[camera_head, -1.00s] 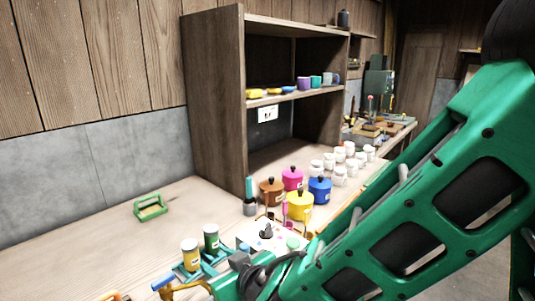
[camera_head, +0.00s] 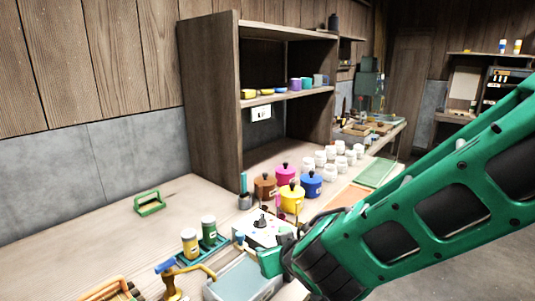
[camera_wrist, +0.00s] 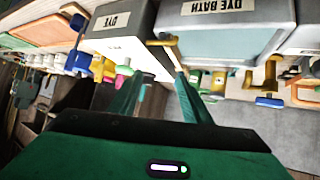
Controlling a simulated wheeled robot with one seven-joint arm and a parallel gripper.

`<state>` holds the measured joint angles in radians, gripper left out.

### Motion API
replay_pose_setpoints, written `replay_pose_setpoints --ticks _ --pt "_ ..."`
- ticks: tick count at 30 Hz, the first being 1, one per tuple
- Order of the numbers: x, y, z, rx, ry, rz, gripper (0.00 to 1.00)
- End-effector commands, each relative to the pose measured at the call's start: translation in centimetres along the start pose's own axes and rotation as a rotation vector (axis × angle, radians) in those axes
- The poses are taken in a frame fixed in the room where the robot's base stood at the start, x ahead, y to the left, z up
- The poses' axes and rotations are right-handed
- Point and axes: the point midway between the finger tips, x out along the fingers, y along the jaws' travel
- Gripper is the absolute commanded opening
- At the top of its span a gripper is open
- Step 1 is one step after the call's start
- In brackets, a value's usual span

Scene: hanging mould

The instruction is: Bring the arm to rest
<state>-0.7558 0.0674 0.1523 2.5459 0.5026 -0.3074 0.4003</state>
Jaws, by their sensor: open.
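My green arm reaches into the head view from the right, and its dark wrist ends over the bench's front part. The green hand of my gripper (camera_head: 270,262) shows beside a grey tray of pale blue liquid (camera_head: 240,280); its fingertips are hidden there. In the wrist view my gripper (camera_wrist: 160,82) has two green fingers spread apart with nothing between them. A grey box labelled DYE BATH (camera_wrist: 225,14) lies beyond the fingers, with another labelled box (camera_wrist: 120,45) to its left. I cannot tell whether the fingers touch either.
Lidded pots, including a yellow one (camera_head: 291,198), and white jars (camera_head: 330,172) stand behind my wrist. A brass crank-like piece (camera_head: 185,278) and two jars in a teal rack (camera_head: 205,254) are left of the tray. A green frame (camera_head: 150,203) lies on clear bench by the wall.

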Motion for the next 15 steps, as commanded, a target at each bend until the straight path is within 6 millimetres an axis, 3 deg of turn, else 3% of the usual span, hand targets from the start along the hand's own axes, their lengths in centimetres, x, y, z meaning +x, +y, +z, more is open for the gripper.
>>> replay_pose_setpoints --ticks 1,5,9,15 --pt "-0.2 2.6 0.2 0.027 -0.028 0.045 0.44" --pt "-1.6 10.1 2.1 0.109 -0.141 0.17 0.44" --pt "-4.9 17.9 5.5 0.224 -0.291 0.295 0.44" --pt "-11.8 25.5 11.3 0.412 -0.504 0.408 0.44"
